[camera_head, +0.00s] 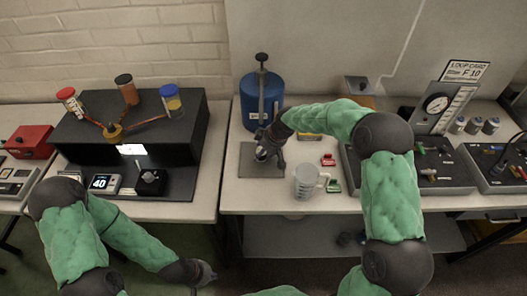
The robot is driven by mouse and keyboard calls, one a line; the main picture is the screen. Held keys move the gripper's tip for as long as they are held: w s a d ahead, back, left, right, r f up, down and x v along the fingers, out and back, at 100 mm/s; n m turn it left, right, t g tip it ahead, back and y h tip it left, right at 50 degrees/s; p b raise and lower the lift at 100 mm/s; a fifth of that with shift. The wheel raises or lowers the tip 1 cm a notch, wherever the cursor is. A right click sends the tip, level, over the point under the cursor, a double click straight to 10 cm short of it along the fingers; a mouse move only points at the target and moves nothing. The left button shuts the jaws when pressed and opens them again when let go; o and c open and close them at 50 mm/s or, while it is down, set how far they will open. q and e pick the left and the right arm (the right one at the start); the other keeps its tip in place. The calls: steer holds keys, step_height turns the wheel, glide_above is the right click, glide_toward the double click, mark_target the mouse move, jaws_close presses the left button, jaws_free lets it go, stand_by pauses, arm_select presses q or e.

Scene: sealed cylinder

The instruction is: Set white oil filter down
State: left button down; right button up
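The white oil filter (261,155) is a small pale thing at the fingers of my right gripper (267,151), partly covered by them. The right gripper points down over the grey mat (247,166) on the right table and appears shut on the filter. I cannot tell whether the filter touches the mat. My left gripper (207,273) is low in front of the tables, away from any object. Its fingers are too small to read.
A blue cylinder (253,100) with a black pump stands behind the mat. A clear jug (305,182) and red and green pieces lie to the right. A gauge panel (437,108) and several small grey cylinders stand further right.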

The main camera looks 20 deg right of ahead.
steer(key=p+v, duration=0.2)
steer(key=v, duration=1)
steer(key=shift+r, duration=0.15)
